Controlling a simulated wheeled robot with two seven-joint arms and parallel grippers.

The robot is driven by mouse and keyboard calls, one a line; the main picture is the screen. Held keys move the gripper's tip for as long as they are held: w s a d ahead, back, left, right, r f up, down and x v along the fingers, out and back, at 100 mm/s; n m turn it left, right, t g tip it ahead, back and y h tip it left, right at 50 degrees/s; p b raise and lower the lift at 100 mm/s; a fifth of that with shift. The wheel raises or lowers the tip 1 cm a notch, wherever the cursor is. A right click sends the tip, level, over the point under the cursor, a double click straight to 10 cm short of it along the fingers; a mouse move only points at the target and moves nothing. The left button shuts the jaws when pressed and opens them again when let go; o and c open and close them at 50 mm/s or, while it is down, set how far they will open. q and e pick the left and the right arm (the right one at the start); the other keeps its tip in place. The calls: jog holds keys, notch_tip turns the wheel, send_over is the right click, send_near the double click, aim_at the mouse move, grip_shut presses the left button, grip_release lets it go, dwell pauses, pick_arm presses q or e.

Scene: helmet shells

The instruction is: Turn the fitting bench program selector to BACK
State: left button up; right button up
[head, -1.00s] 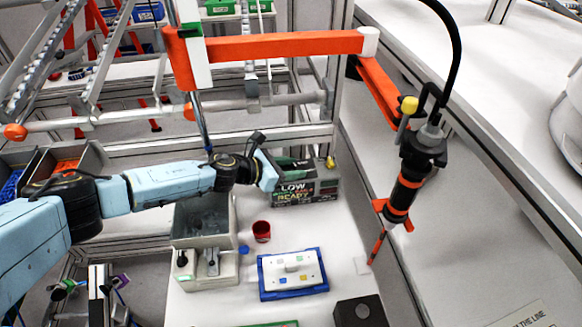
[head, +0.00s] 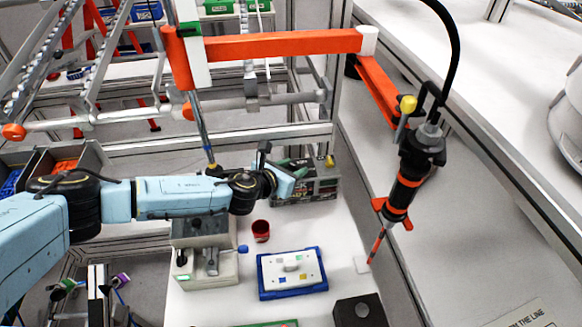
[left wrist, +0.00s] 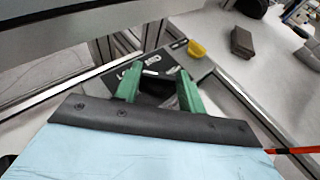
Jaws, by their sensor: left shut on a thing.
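A dark grey box (head: 318,190) with lettering on its face stands at the back of the white bench; the gripper partly covers it. In the left wrist view the box (left wrist: 192,66) shows part of its light lettering. My left gripper (left wrist: 158,84) has its green fingers on either side of a dark piece (left wrist: 155,86) at the box and is shut on it. In the head view my gripper (head: 288,172) hides the piece, so I cannot read a selector position. My right gripper is not in view.
A grey machine (head: 205,268) with a blue knob, a red cup (head: 261,231) and a blue-framed white panel (head: 292,274) stand in front. A black tool (head: 408,180) hangs from the orange arm (head: 285,45) at the right.

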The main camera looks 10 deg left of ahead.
pick_arm(q)
jog(key=shift+s+d+n+t+y, duration=0.1)
jog(key=shift+d+n+t+y, duration=0.05)
jog(key=shift+n+y, duration=0.7)
jog(key=shift+d+n+t+y, duration=0.1)
jog(key=shift+n+t+y, duration=0.05)
jog(key=shift+n+y, duration=0.65)
jog(key=shift+y, duration=0.35)
jog(key=o, duration=1)
jog(key=shift+s, duration=0.1)
jog(key=v, duration=1.3)
jog(key=shift+s+b, duration=0.1)
jog(key=shift+b, duration=0.2)
jog(key=shift+f, duration=0.1)
